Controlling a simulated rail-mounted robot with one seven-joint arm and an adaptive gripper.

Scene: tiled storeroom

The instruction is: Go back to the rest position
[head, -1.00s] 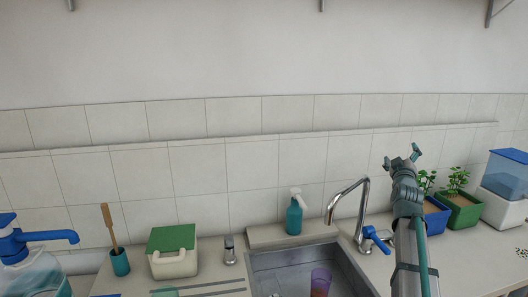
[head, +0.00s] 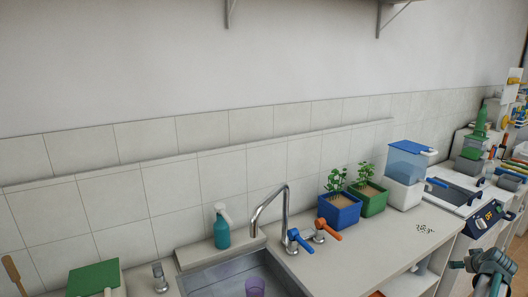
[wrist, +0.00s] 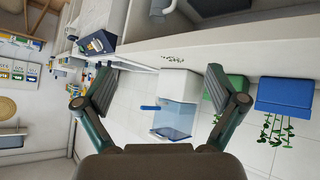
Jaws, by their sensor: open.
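My gripper (head: 486,268) is at the lower right of the head view, in front of the counter's front edge. In the wrist view my gripper (wrist: 160,100) shows its two fingers spread wide apart with nothing between them. Its fingers are open and empty.
The blue planter (head: 338,211), green planter (head: 369,200) and container (head: 407,168) line the wall. Scattered small bits (head: 425,229) lie on the counter.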

